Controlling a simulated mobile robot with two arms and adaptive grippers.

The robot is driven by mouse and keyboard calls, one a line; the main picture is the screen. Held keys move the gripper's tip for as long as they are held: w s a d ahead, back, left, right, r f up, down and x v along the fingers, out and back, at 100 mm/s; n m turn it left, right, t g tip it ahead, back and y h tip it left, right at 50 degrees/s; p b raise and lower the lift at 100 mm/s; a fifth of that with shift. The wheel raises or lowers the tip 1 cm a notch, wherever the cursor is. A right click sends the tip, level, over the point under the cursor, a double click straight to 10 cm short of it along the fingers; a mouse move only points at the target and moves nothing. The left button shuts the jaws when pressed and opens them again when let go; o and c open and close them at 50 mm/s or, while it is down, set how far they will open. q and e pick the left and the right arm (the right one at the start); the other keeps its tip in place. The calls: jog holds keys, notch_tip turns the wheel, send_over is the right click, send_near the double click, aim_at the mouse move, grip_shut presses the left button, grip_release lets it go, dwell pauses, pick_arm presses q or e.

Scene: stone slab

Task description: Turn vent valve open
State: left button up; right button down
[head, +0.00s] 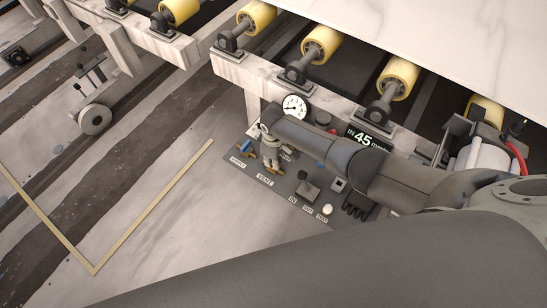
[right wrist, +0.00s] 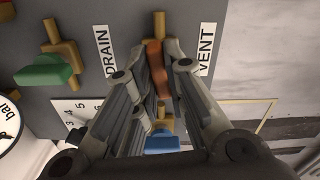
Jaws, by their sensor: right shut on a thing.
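The vent valve has an orange-brown handle (right wrist: 155,62) on a brass body beside the VENT label in the right wrist view. The handle runs roughly up and down the picture, in line with the brass stub above it. My right gripper (right wrist: 157,56) has its fingers on both sides of this handle and is shut on it. The fingers cover part of the handle and the valve body. In the head view, my right gripper (head: 270,150) is over the grey panel (head: 283,178), above the VENT label (head: 265,181). My left gripper is not seen.
A green-handled valve (right wrist: 45,72) and a blue handle (right wrist: 162,142) are close by. Yellow rollers (head: 320,44) and a pale slab (head: 450,35) are beyond.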

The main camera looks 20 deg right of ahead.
jog(key=shift+m+p, duration=0.3)
jog(key=shift+m, duration=0.8)
jog(key=c, duration=1.5)
grip_release()
jog(key=shift+r, duration=0.1)
notch_tip(320, 180, up, 12)
jog(key=shift+f, duration=0.1)
